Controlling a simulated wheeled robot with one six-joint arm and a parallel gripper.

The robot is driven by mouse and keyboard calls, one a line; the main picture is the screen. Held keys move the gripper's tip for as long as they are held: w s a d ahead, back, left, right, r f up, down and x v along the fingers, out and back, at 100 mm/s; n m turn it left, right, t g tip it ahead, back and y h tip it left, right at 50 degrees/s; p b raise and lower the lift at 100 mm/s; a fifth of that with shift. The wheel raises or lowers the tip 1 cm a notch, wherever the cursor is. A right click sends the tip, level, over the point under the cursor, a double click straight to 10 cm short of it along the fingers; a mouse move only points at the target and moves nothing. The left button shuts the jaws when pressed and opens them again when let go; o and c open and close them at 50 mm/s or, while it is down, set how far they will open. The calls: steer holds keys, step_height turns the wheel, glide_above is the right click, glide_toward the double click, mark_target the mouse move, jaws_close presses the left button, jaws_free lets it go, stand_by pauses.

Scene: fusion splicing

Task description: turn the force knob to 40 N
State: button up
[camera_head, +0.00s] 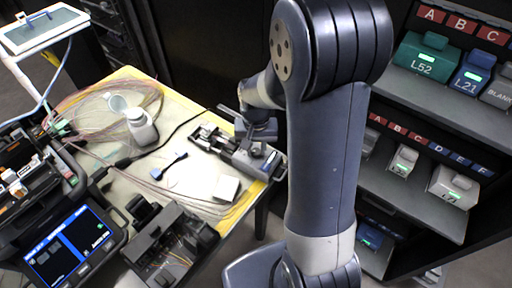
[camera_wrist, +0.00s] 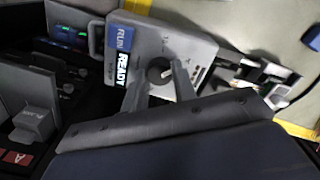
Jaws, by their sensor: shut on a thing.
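The force knob (camera_wrist: 159,71) is a small dark round knob on the top face of a grey device (camera_wrist: 195,47). The device carries a blue label reading RUN and a display reading READY (camera_wrist: 122,65). My gripper (camera_wrist: 163,76) has its two grey fingers on either side of the knob, shut on it. In the head view the device (camera_head: 257,158) sits at the right end of the table, with my gripper (camera_head: 258,132) above it. The knob is hidden there behind my gripper. The knob's scale is too small to read.
The yellow-edged table (camera_head: 140,77) holds a white bottle (camera_head: 141,127), a blue tool (camera_head: 168,166), coiled fibres, and a splicer with a lit screen (camera_head: 70,247). Shelves with labelled boxes (camera_head: 426,58) stand at the right, close to my arm.

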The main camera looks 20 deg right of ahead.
mark_target(256, 151)
steer(key=m, duration=1.3)
steer(key=shift+m+b, duration=0.35)
steer(key=shift+m, duration=0.05)
steer(key=m, duration=1.4)
steer(key=o, duration=1)
steer(key=shift+r, duration=0.15)
step_height(256, 151, up, 10)
steer(key=shift+r, duration=0.25)
